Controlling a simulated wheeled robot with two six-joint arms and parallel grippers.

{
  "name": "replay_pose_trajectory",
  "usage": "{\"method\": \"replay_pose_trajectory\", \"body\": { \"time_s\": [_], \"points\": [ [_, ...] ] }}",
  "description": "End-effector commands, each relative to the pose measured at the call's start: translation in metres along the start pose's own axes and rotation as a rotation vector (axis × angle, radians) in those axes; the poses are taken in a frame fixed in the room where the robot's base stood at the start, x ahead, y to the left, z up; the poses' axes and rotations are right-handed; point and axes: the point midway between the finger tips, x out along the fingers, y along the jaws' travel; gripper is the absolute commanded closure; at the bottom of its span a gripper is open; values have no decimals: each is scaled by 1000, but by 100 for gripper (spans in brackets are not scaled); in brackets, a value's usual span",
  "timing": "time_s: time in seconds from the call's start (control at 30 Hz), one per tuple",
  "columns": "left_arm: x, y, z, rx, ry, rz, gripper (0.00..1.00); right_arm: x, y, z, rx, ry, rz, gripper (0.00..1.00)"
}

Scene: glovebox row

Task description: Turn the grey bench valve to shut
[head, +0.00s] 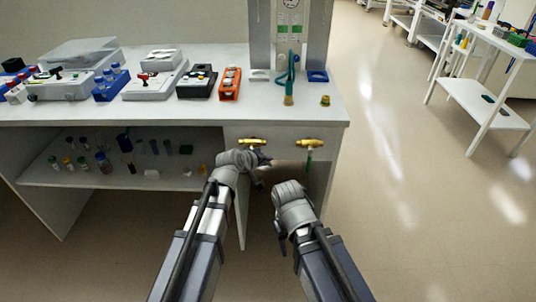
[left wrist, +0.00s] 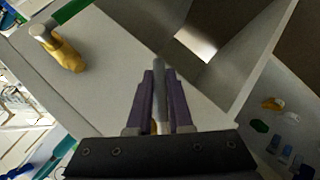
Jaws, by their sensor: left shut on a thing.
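Two brass valves are on the bench front below the top edge. The left one, the grey bench valve (head: 252,142), has its lever mostly hidden behind my left gripper (head: 261,163) in the head view. In the left wrist view, my left gripper (left wrist: 158,112) has its purple fingers shut on the grey lever (left wrist: 159,70), whose end sticks out between them. The right valve (head: 309,143) has a green lever (head: 308,157) hanging down; its brass body also shows in the left wrist view (left wrist: 68,56). My right arm is low, right of the left; its fingers cannot be made out.
The white bench top (head: 130,109) holds several devices and an orange box (head: 230,83). An open shelf (head: 110,178) under it holds several bottles. A white cart (head: 485,100) stands at the right. The floor between bench and cart is clear.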

Motion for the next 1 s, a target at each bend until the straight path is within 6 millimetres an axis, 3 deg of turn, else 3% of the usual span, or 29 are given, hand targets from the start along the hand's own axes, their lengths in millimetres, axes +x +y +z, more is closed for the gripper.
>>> {"method": "replay_pose_trajectory", "body": {
  "time_s": [0.6,1.0],
  "points": [
    [-1,-32,-8,382,102,-382,100,-8,1,0,0,0,0,50],
    [-5,-41,-15,511,137,-514,100,-5,0,0,0,0,0,50]
  ]
}}
